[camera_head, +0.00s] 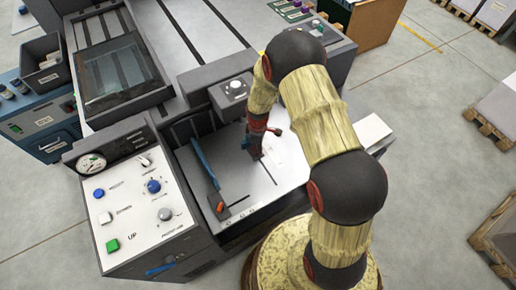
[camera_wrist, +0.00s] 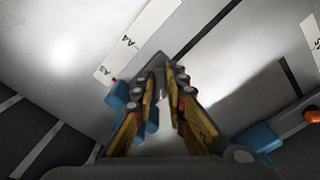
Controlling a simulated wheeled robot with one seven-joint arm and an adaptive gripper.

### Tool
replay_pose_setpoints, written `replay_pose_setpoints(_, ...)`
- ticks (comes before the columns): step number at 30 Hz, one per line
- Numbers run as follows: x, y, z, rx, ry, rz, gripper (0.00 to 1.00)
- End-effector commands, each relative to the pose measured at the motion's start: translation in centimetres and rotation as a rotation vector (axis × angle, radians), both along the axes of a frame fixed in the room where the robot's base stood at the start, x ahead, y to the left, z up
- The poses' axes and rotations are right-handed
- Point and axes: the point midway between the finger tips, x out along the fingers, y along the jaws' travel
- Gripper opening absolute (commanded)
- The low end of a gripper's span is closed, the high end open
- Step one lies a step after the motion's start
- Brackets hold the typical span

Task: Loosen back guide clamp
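My gripper (camera_head: 256,152) points down over the pale plate in the head view. In the wrist view its two fingers (camera_wrist: 163,80) stand apart, with a gap between them. A blue part (camera_wrist: 118,96) with a small red tip shows beside and behind the left finger, and a bit of blue (camera_head: 246,142) shows by the gripper in the head view. This may be the back guide; the fingers hide most of it, and I cannot make out its clamp or any contact. A long blue guide (camera_head: 204,162) with an orange clamp lever (camera_head: 221,206) lies left of the gripper.
A control panel (camera_head: 130,205) with gauge, knobs and a green button stands at left. A grey box with a white knob (camera_head: 235,87) overhangs the plate's back. The plate (camera_head: 240,184) has a dark slot and a size scale (camera_wrist: 122,52). Pallets (camera_head: 492,125) stand at right.

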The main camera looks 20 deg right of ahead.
Motion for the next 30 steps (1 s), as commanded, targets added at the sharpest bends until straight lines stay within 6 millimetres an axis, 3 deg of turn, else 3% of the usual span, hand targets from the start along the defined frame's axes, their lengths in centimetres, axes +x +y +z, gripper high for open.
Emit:
replay_pose_setpoints(8,0.0,0.0,0.0,0.0,0.0,-0.001,0.3)
replay_pose_setpoints(19,0.0,0.0,0.5,0.0,0.0,-0.001,0.3)
replay_pose_setpoints(23,0.1,0.0,2.1,0.0,-0.002,-0.001,0.3)
replay_pose_setpoints(30,0.1,0.0,7.0,0.0,-0.004,-0.001,0.3)
